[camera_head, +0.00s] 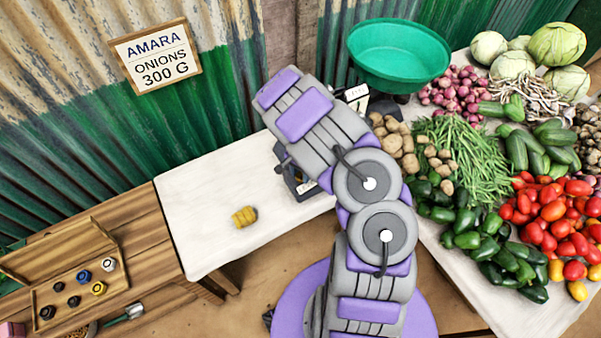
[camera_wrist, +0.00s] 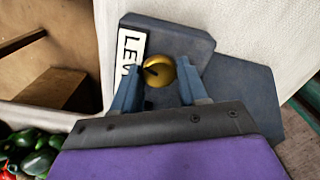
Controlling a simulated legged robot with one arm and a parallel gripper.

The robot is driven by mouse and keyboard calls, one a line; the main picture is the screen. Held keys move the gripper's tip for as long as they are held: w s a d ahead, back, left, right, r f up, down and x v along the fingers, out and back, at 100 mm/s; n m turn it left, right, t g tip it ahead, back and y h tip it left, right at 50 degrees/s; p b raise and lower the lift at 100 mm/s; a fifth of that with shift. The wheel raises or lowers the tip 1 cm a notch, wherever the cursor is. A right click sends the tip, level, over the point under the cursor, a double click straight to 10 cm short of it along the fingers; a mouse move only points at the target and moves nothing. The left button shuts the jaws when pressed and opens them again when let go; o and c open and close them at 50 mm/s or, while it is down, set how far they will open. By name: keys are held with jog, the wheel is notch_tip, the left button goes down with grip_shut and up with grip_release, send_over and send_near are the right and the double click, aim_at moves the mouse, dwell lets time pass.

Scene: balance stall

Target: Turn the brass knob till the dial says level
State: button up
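The brass knob (camera_wrist: 158,73) is on a dark grey block (camera_wrist: 190,42) in the wrist view, beside a white label (camera_wrist: 130,55) on which "LEV" shows. The knob has a dark mark on its face. My gripper (camera_wrist: 161,62) has one finger on each side of the knob, both seemingly against it. The left finger covers part of the label. In the head view my arm hides the gripper and knob; part of the dark balance (camera_head: 298,182) shows beside the arm. I cannot make out a dial reading or needle.
A green bowl (camera_head: 398,72) stands behind my arm. Vegetables crowd the right table, including tomatoes (camera_head: 548,222) and cucumbers. A yellow ribbed piece (camera_head: 244,217) lies on the white table (camera_head: 190,195), otherwise clear at left. A wooden box (camera_head: 70,262) holds several small round pieces.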

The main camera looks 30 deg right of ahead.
aim_at(301, 175)
jog(key=c, duration=0.6)
jog(key=shift+n+p, duration=0.45)
jog(key=shift+n, duration=0.25)
jog(key=o, duration=0.8)
jog(key=shift+c, duration=0.2)
notch_tip(301, 175, up, 17)
jog(key=p, duration=0.2)
jog(key=shift+r, duration=0.15)
